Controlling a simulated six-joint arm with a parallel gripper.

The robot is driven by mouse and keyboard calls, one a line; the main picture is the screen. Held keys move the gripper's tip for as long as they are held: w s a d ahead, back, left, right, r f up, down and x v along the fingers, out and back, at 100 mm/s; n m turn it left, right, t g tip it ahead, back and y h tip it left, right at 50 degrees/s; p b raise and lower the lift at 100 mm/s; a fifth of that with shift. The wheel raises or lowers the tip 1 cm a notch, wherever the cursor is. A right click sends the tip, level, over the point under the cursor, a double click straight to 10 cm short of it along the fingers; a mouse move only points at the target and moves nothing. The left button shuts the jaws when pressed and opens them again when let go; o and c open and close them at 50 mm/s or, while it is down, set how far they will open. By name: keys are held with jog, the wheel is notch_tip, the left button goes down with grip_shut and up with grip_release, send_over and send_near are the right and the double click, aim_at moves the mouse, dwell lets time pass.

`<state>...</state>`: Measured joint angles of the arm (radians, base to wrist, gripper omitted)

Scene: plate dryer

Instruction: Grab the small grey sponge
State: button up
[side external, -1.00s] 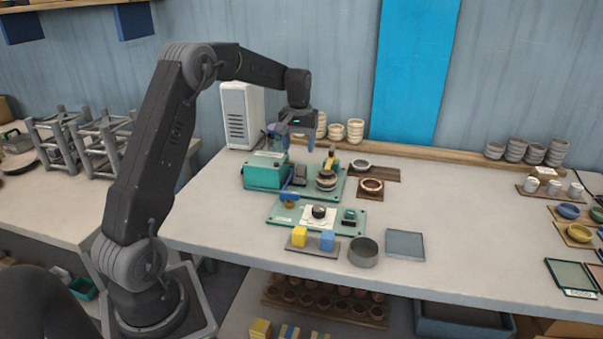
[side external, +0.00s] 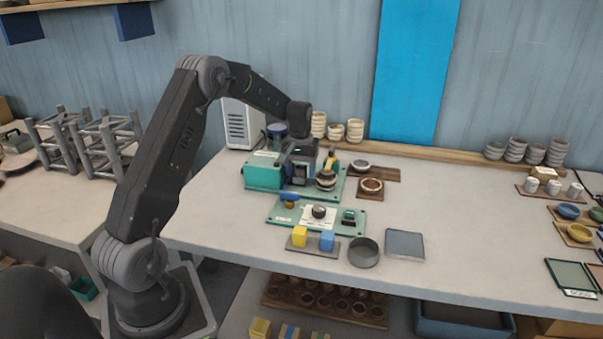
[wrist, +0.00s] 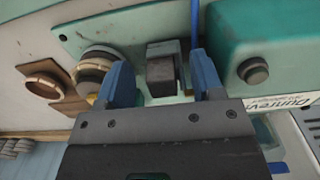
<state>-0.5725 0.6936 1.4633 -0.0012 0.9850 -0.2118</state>
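A small grey block (wrist: 161,72), which looks like the grey sponge, sits on the green machine plate (wrist: 185,32) in the wrist view. It has a darker, brownish front face. My gripper (wrist: 162,80) is open, with one blue finger on each side of the block and a visible gap at both sides. In the side view my gripper (side external: 302,178) is low over the green plate, between the green housing and the round stacked piece. There it hides the grey block.
The green housing (side external: 263,171) with a dark knob (wrist: 253,71) stands close on one side. A round stacked piece (side external: 326,181) stands close on the other. Yellow (side external: 300,233) and blue (side external: 327,240) blocks sit nearer the front.

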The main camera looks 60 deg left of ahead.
jog(key=c, duration=0.9)
jog(key=shift+r, duration=0.15)
jog(key=shift+c, duration=0.2)
